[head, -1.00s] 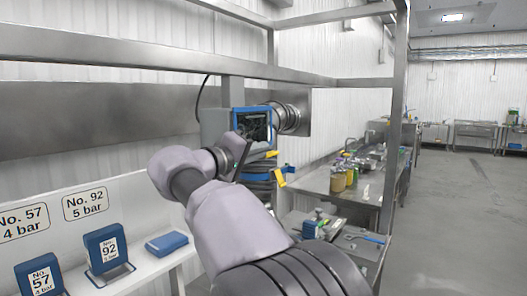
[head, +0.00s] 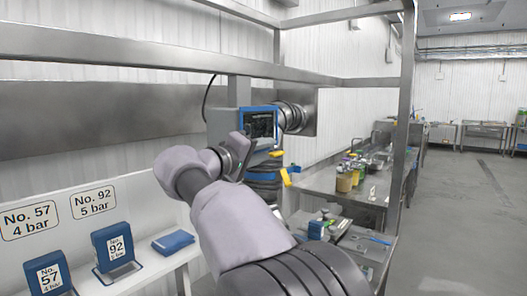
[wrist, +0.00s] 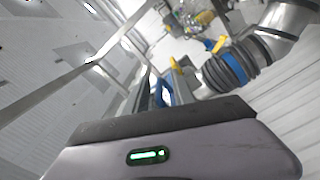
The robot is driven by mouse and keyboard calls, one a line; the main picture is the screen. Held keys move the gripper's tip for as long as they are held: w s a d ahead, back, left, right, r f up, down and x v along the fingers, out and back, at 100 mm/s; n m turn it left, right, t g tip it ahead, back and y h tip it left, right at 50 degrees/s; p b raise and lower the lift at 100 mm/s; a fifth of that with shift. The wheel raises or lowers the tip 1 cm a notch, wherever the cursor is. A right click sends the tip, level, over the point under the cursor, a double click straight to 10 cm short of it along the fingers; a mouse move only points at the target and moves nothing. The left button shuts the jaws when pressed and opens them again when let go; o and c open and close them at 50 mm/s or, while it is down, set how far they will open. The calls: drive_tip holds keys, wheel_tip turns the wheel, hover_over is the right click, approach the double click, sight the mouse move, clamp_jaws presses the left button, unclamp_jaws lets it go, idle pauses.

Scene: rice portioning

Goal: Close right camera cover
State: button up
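A grey box with a blue-framed dark front (head: 259,122) is mounted on the steel frame, ahead of my arm. I cannot tell which part of it is the right camera cover. My gripper (head: 247,160) is at the lower left corner of the blue frame and partly overlaps it. I cannot tell whether they touch. In the wrist view the dark edge and green light of my wrist fill the bottom, and the fingertips are not clear. A blue part (wrist: 158,93) shows just beyond that edge.
Yellow handles (head: 286,177) and a banded hose with a blue ring (wrist: 235,68) are close beside the box. Steel rails (head: 120,62) cross above my arm. A white shelf with blue stands (head: 113,247) is at left. Open floor (head: 465,220) lies at right.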

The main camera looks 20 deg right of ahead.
drive_tip(key=shift+a, duration=0.1)
drive_tip(key=p+v, duration=0.3)
drive_tip(key=v, duration=1.4)
drive_tip(key=shift+s+a, duration=0.15)
drive_tip(key=s+d+f+g+y, duration=0.3)
drive_tip(key=s+d+f+y, duration=0.15)
drive_tip(key=s+f, duration=0.25)
drive_tip(key=s+d+f+g+y, duration=0.2)
drive_tip(key=s+d+f+y, duration=0.1)
drive_tip(key=s+d+f, duration=0.4)
drive_tip(key=s+a+f+m+y, duration=0.5)
drive_tip(key=s+a+f+y, duration=0.4)
drive_tip(key=s+f, duration=0.4)
drive_tip(key=shift+s+a+m+t, duration=0.4)
drive_tip(key=shift+s+a, duration=0.45)
drive_tip(key=shift+s, duration=0.25)
